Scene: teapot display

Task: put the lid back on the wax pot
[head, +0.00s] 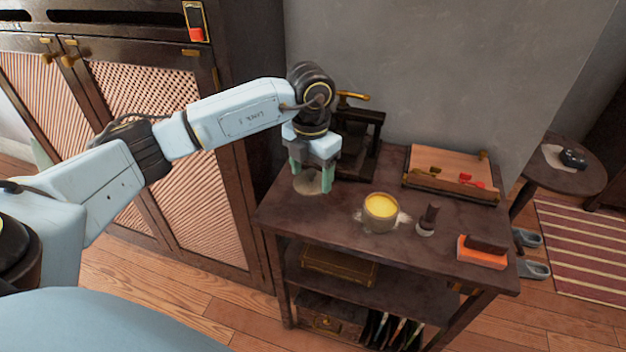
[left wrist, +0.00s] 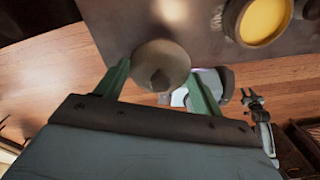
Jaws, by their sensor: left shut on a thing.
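The wax pot (head: 380,212) stands open on the dark table, yellow wax showing inside. It also shows at the top right of the left wrist view (left wrist: 258,20). The lid (head: 311,182) is a round, greyish-brown disc at the table's left end, left of the pot. In the left wrist view the lid (left wrist: 160,62) has a knob and sits between the green fingers. My left gripper (head: 312,176) points down and is shut on the lid. I cannot tell whether the lid touches the table. My right gripper is in neither view.
The dark table (head: 330,215) also holds a stamp (head: 428,218) right of the pot, an orange block (head: 481,252) at the front right, a wooden box (head: 450,175) at the back and a dark press (head: 358,140) behind my gripper. Bare tabletop lies between lid and pot.

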